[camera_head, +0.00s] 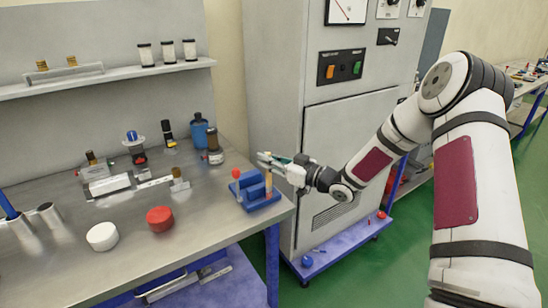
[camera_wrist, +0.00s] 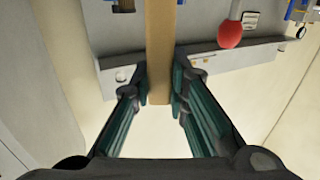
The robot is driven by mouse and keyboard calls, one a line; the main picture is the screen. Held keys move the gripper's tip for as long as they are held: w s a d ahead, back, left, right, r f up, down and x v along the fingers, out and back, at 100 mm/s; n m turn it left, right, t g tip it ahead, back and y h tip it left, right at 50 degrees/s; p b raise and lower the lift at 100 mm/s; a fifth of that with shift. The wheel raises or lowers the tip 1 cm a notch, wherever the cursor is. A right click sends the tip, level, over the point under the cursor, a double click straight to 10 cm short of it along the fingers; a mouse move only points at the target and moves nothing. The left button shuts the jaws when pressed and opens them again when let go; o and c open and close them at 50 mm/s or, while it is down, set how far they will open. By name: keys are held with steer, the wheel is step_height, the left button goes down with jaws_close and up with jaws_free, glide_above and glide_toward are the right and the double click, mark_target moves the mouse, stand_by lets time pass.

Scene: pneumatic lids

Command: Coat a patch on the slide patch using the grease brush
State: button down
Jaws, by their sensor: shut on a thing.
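My gripper (camera_head: 271,160) is at the right end of the bench, at the blue holder (camera_head: 262,200). Its teal fingers are shut on a tan wooden handle (camera_head: 268,181), which I take to be the grease brush. In the wrist view the handle (camera_wrist: 160,48) runs between the two fingertips (camera_wrist: 160,97). The handle looks upright in the head view, with its lower end at the holder. I cannot tell whether it is still seated there, and the bristles are hidden. The slide patch is not clearly identifiable; a flat metal strip (camera_head: 152,184) lies mid-bench beside a white block (camera_head: 110,184).
A red-topped knob (camera_head: 236,173) stands beside the handle. Blue and brown bottles (camera_head: 200,133) stand behind. A grey cabinet (camera_head: 345,130) rises at right.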

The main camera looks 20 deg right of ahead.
steer(key=shift+s+a+r+p, duration=0.1)
steer(key=shift+s+a+p, duration=0.15)
steer(key=shift+a, duration=0.5)
steer(key=shift+s+a+p, duration=0.2)
steer(key=shift+s+a, duration=0.05)
steer(key=shift+a, duration=0.45)
stand_by(0.5)
steer(key=d, duration=0.1)
steer(key=w+d+b, duration=0.1)
steer(key=d, duration=0.3)
steer(key=shift+w+d+b, duration=0.25)
steer(key=shift+w+b, duration=0.05)
steer(key=shift+w, duration=0.1)
stand_by(0.3)
steer(key=shift+r+p, duration=1.25)
steer(key=shift+r, duration=1.65)
